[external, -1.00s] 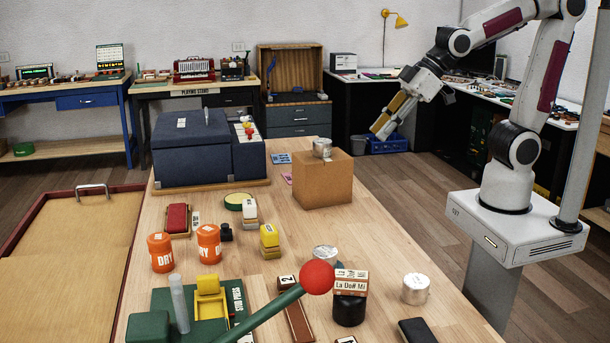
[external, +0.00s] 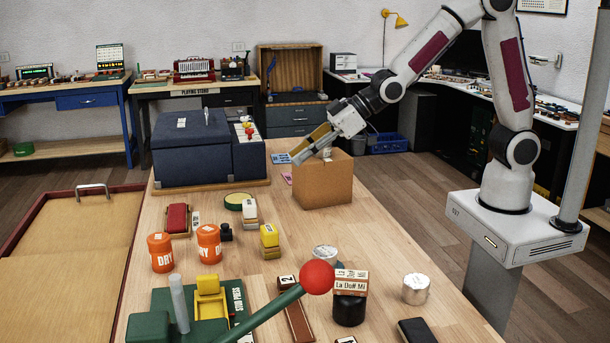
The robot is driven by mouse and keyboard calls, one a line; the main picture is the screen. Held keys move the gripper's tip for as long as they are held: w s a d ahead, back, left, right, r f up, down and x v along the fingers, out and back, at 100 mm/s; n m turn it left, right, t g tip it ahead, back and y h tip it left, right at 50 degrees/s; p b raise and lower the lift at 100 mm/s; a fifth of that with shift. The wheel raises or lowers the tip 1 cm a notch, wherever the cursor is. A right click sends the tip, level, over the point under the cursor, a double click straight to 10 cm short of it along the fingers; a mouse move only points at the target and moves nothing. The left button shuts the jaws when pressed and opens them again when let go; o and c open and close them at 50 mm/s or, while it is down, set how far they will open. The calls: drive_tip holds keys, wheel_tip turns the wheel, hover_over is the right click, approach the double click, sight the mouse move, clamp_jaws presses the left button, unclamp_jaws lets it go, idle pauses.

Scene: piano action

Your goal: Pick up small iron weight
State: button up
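Several small metal-looking pieces could be the small iron weight; I cannot tell which it is. A silver cylinder sits on top of the cardboard box (external: 323,184), now mostly hidden by my gripper (external: 294,157). Another silver cylinder (external: 415,289) stands at the right of the bench, and one more (external: 325,254) is partly hidden behind the red ball. A small dark knobbed piece (external: 226,232) stands near the orange cans. My gripper is tilted down and left over the box top. Its finger gap is not clear, and I see nothing held.
A dark blue case (external: 191,149) stands at the back left of the bench. Orange cans (external: 208,243), yellow and white blocks and a green press (external: 172,325) crowd the front left. A red ball (external: 317,277) on a green lever rises in front. The bench right of the box is clear.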

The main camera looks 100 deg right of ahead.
drive_tip(key=w+d+f+t, duration=0.2)
drive_tip(key=w+d+f, duration=0.1)
drive_tip(key=w+f, duration=0.4)
drive_tip(key=t, duration=0.1)
approach(226, 224)
drive_tip(key=shift+d+y, duration=0.3)
drive_tip(key=shift+d, duration=0.05)
drive_tip(key=shift+w, duration=0.1)
drive_tip(key=shift+x, duration=1.25)
drive_tip(key=shift+a, duration=0.1)
drive_tip(key=shift+x, duration=2.6)
